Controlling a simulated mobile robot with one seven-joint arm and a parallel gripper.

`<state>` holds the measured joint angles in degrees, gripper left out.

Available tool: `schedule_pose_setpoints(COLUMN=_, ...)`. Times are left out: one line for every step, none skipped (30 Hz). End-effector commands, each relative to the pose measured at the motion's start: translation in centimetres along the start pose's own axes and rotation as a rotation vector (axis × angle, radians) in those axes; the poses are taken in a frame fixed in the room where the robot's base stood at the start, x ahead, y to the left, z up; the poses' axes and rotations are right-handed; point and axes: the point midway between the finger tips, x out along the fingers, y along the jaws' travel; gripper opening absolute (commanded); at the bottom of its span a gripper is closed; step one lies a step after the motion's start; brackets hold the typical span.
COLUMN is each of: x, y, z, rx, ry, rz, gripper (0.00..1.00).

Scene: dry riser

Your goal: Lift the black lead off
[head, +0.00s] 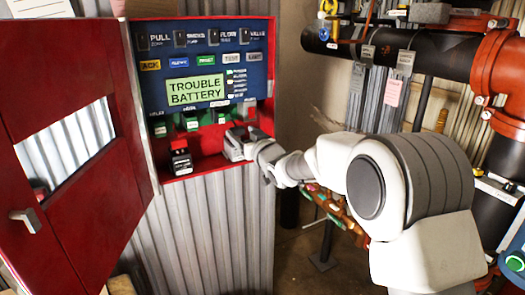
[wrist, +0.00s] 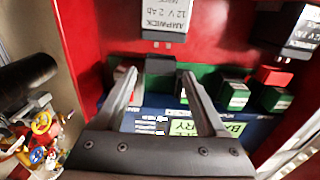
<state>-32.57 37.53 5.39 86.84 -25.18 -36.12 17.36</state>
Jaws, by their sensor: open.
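In the wrist view a small black block (wrist: 160,66), which looks like the black lead, sits between my fingertips and just beyond them. I cannot tell whether the fingers touch it. My gripper (wrist: 158,80) is open. In the head view my gripper (head: 233,144) reaches into the lower right of the red cabinet and hides the lead there. A battery with a white label (wrist: 165,20) is close to the black block in the wrist view. A red piece (wrist: 123,74) is partly hidden by the left finger.
Green connector blocks (wrist: 235,95) line the panel beside the fingers. A second battery (head: 180,160) stands at the cabinet's lower left. The panel display (head: 195,90) reads TROUBLE BATTERY. The red door (head: 70,180) hangs open at left. Dark pipes (head: 420,55) run at right.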

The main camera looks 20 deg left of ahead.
Motion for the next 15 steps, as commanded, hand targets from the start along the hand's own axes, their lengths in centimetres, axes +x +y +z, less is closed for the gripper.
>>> schedule_pose_setpoints(x=-0.9, y=0.1, z=-0.1, rx=0.0, ry=0.0, rz=0.002, gripper=0.74)
schedule_pose_setpoints(x=-1.4, y=0.1, z=0.0, rx=0.001, ry=-0.001, rz=0.002, gripper=0.74)
schedule_pose_setpoints(x=-2.0, y=0.1, z=-0.1, rx=0.001, ry=0.0, rz=0.002, gripper=0.74)
schedule_pose_setpoints(x=-2.5, y=0.1, z=-0.1, rx=0.001, ry=0.001, rz=0.002, gripper=0.74)
schedule_pose_setpoints(x=-3.0, y=0.1, z=-0.1, rx=0.001, ry=-0.001, rz=0.002, gripper=0.74)
schedule_pose_setpoints(x=-3.6, y=0.1, z=-0.1, rx=0.001, ry=0.0, rz=0.002, gripper=0.74)
schedule_pose_setpoints(x=-4.1, y=0.1, z=-0.1, rx=0.001, ry=0.001, rz=0.003, gripper=0.74)
schedule_pose_setpoints(x=-4.7, y=0.1, z=-0.1, rx=0.001, ry=0.0, rz=0.003, gripper=0.74)
schedule_pose_setpoints(x=-5.3, y=0.1, z=-0.1, rx=0.0, ry=0.0, rz=0.003, gripper=0.74)
schedule_pose_setpoints(x=-5.8, y=0.1, z=-0.1, rx=0.001, ry=0.001, rz=0.002, gripper=0.74)
schedule_pose_setpoints(x=-6.4, y=0.1, z=-0.1, rx=0.001, ry=0.001, rz=0.002, gripper=0.74)
schedule_pose_setpoints(x=-7.1, y=0.1, z=-0.1, rx=0.001, ry=0.0, rz=0.002, gripper=0.74)
schedule_pose_setpoints(x=-7.6, y=0.1, z=-0.1, rx=0.001, ry=0.001, rz=0.002, gripper=0.74)
schedule_pose_setpoints(x=-8.2, y=0.1, z=-0.2, rx=0.001, ry=0.002, rz=0.002, gripper=0.74)
schedule_pose_setpoints(x=-8.8, y=0.1, z=-0.1, rx=0.001, ry=0.0, rz=0.002, gripper=0.74)
